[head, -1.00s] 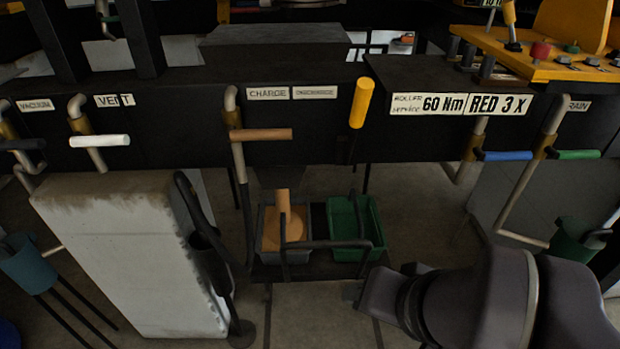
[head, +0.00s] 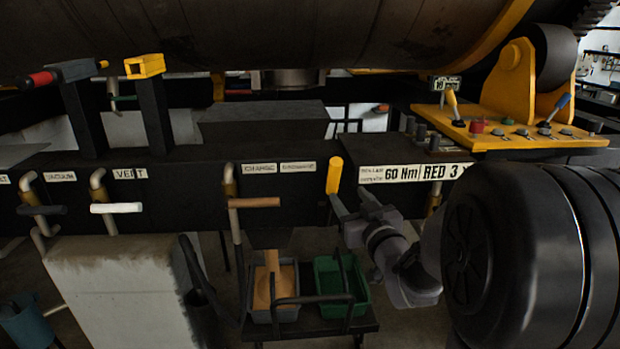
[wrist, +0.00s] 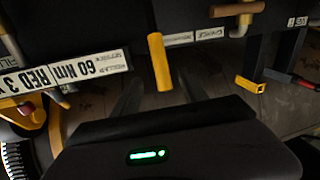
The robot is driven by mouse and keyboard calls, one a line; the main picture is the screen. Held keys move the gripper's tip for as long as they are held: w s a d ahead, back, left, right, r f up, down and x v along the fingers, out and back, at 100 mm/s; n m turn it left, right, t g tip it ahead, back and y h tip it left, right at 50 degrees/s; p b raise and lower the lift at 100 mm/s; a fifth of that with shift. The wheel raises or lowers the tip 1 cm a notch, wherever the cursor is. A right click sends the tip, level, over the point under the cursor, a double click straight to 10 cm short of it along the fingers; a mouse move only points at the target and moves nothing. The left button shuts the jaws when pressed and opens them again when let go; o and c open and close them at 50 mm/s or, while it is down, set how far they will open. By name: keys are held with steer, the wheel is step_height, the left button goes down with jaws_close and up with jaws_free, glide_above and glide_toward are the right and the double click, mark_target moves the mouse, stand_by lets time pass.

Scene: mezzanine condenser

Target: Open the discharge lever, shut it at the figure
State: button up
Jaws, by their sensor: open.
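The yellow lever handle (head: 334,175) stands nearly upright on the dark panel, right of the CHARGE and DISCHARGE labels (head: 297,167). It also shows in the wrist view (wrist: 159,62), tilted slightly. My gripper (head: 354,203) is just below and right of the handle in the head view, open and empty. In the wrist view its two dark fingers (wrist: 160,94) point toward the handle, which lies between their lines; contact cannot be told. A small display (head: 446,83) on the yellow console has a figure too small to read surely.
Below, a grey bin (head: 258,312) holds orange-brown material with an upright column (head: 270,275); a green bin (head: 326,264) stands beside it. A brown-handled lever (head: 254,203) and white-handled lever (head: 116,208) are left. A yellow console (head: 520,140) is right. A large drum (head: 250,35) hangs above.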

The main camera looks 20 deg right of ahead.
mark_target(336, 180)
steer(key=w, duration=0.7)
steer(key=w+d+b, duration=0.1)
steer(key=w, duration=0.3)
jaws_close()
stand_by(0.9)
